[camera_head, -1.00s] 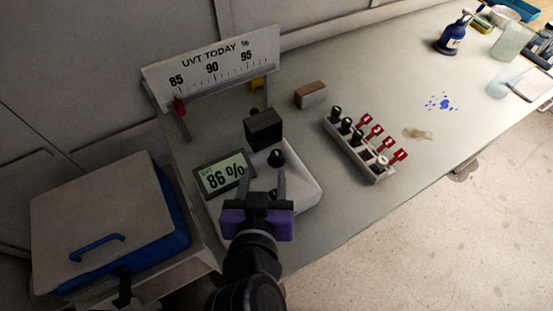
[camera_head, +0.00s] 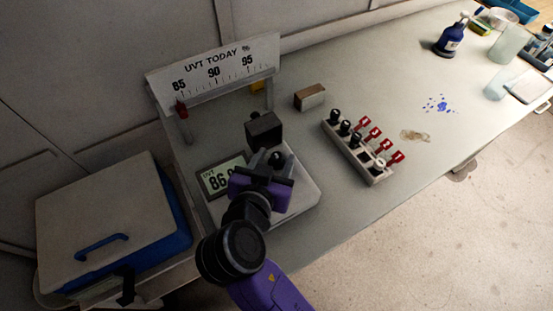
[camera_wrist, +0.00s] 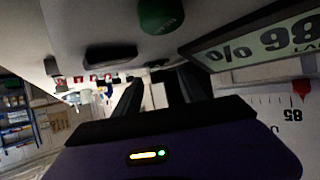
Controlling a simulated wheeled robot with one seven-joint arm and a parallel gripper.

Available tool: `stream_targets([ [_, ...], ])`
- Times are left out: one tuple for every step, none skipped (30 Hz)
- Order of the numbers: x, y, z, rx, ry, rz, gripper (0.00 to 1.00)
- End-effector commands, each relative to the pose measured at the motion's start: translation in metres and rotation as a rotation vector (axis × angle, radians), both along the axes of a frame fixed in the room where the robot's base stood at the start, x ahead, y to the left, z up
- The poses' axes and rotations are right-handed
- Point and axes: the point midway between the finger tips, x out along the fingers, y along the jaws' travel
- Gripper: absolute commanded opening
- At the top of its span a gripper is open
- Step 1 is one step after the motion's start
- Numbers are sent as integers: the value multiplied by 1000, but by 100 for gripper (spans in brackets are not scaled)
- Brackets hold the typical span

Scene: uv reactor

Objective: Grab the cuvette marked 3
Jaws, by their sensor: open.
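The cuvette rack (camera_head: 371,178) stands on the bench right of the meter. I cannot read any number, so I cannot tell which is marked 3. A dark-capped piece (camera_head: 277,157) stands at the white meter (camera_head: 302,195). My gripper (camera_head: 272,167) is open over the meter, close to that cap; its fingers partly hide the spot. A dark green round cap (camera_wrist: 161,15) shows beyond the fingers in the wrist view.
The meter's display (camera_head: 221,177) reads about 86. Its dark raised lid (camera_head: 264,131) stands behind my gripper. Bench between meter and rack is clear.

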Motion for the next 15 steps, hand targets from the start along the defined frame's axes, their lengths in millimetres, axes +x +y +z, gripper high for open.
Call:
stream_targets([
  [2, 0, -1, 0, 1, 0, 49],
  [2, 0, -1, 0, 1, 0, 49],
  [2, 0, -1, 0, 1, 0, 49],
  [2, 0, -2, 0, 1, 0, 49],
  [2, 0, -2, 0, 0, 0, 49],
  [2, 0, -2, 0, 0, 0, 49],
  [2, 0, -1, 0, 0, 0, 49],
  [2, 0, -1, 0, 0, 0, 47],
  [2, 0, -1, 0, 0, 0, 39],
  [2, 0, -1, 0, 0, 0, 33],
  [2, 0, -1, 0, 0, 0, 27],
  [2, 0, -1, 0, 0, 0, 19],
  [2, 0, -1, 0, 0, 0, 13],
  [2, 0, -1, 0, 0, 0, 8],
  [2, 0, -1, 0, 0, 0, 0],
])
